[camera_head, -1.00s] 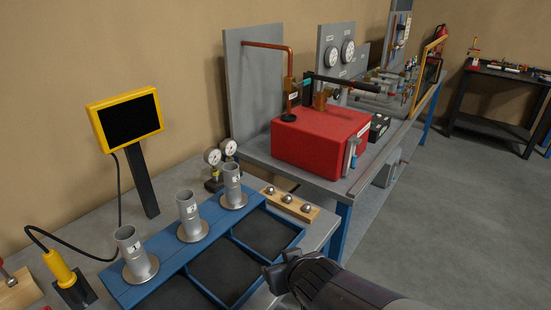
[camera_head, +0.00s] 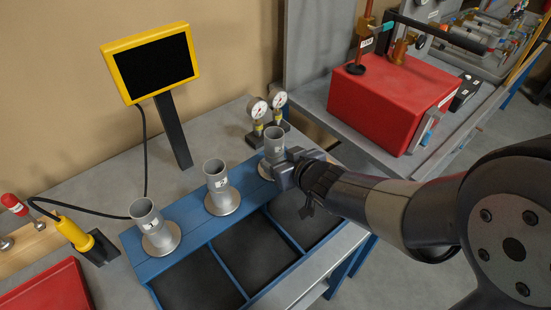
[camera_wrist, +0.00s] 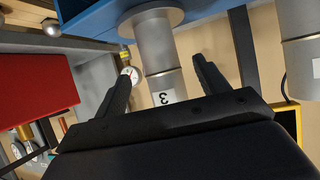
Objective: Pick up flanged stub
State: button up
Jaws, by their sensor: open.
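Three grey metal flanged stubs stand upright in a row on a blue rack (camera_head: 180,246). The left stub (camera_head: 146,215) and the middle stub (camera_head: 216,176) stand clear of my arm. The right stub (camera_head: 274,142) is beside my gripper (camera_head: 285,172), which partly hides its lower part and flange. In the wrist view the stub labelled 3 (camera_wrist: 157,48) lies between and ahead of the two fingers of my gripper (camera_wrist: 162,78). The fingers are apart, and I see no contact with the stub. A second stub (camera_wrist: 300,50) shows at the right edge.
Dark open trays (camera_head: 262,250) lie in front of the stubs. Two gauges (camera_head: 268,108) stand just behind the right stub. A yellow-framed screen (camera_head: 152,62) is behind the row. A red box (camera_head: 385,105) sits on the right-hand bench.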

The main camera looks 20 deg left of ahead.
aim_at(279, 159)
jog(key=x, duration=0.3)
jog(key=shift+w+a+f, duration=0.1)
jog(key=shift+a+f, duration=0.15)
jog(key=shift+f, duration=0.1)
jog(key=shift+w+a+f, duration=0.3)
jog(key=shift+w+a, duration=0.15)
jog(key=shift+a, duration=0.05)
jog(key=shift+c, duration=0.5)
jog(key=c, duration=1.4)
